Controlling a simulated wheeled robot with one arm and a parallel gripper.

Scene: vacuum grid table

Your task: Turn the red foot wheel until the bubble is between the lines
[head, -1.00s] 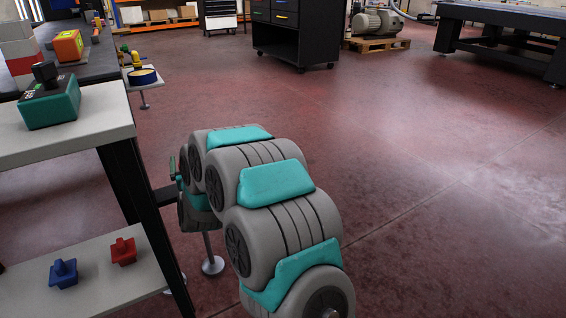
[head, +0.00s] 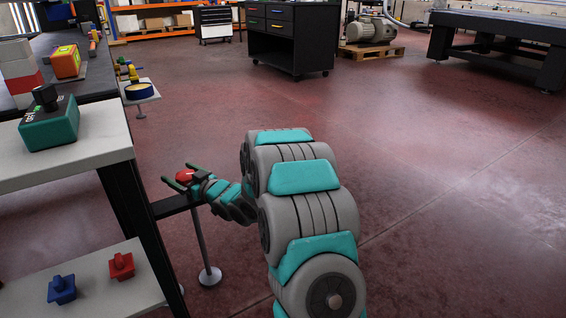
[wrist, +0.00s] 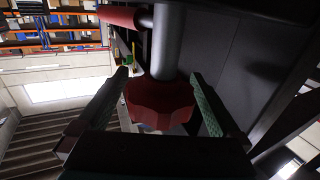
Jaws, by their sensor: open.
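The red foot wheel (wrist: 160,104) sits on a grey post in the wrist view, between the two green fingers of my gripper (wrist: 163,98). My gripper is open, with one finger on each side of the wheel. I cannot tell whether either finger touches it. In the head view the red wheel (head: 184,175) shows small at the end of my arm, between the fingers of my gripper (head: 180,180), just right of the table's black leg. I cannot make out a bubble or its lines in either view.
A light bench (head: 85,150) with a green box (head: 48,128) stands at the left. A thin post on a round foot (head: 210,277) stands below my gripper.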

